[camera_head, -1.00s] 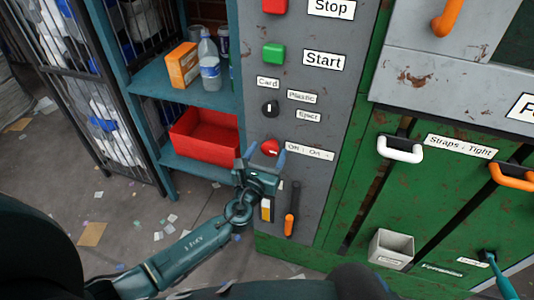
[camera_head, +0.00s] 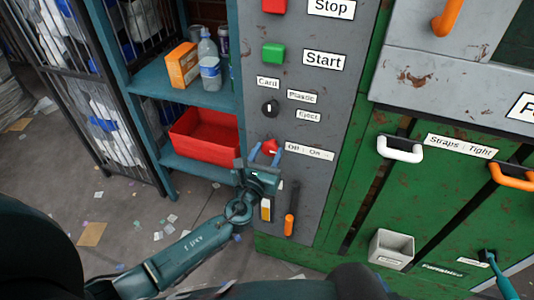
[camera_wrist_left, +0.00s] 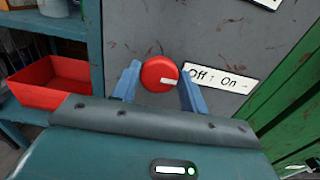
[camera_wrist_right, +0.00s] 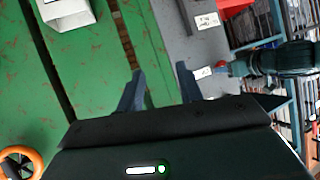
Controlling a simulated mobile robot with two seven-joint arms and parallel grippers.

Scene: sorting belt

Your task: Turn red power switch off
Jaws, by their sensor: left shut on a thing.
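The red power switch (camera_head: 270,147) is a round red knob on the grey control panel, beside a white label (camera_head: 310,150) reading Off and On with arrows. My left gripper (camera_head: 266,153) is shut on the knob, one finger on each side. In the left wrist view, the knob (camera_wrist_left: 160,74) sits between the blue fingers, and its white mark points right, towards the label, matching the On arrow. My right gripper (camera_wrist_right: 160,88) is open and empty in the right wrist view, its fingers well apart, in front of the green machine.
Above the knob are a black selector (camera_head: 270,108), a green Start button (camera_head: 273,54) and a red Stop button (camera_head: 274,6). An orange-handled lever (camera_head: 289,224) is below. A teal shelf holds a red bin (camera_head: 205,150) at left. White handle (camera_head: 400,150) is right.

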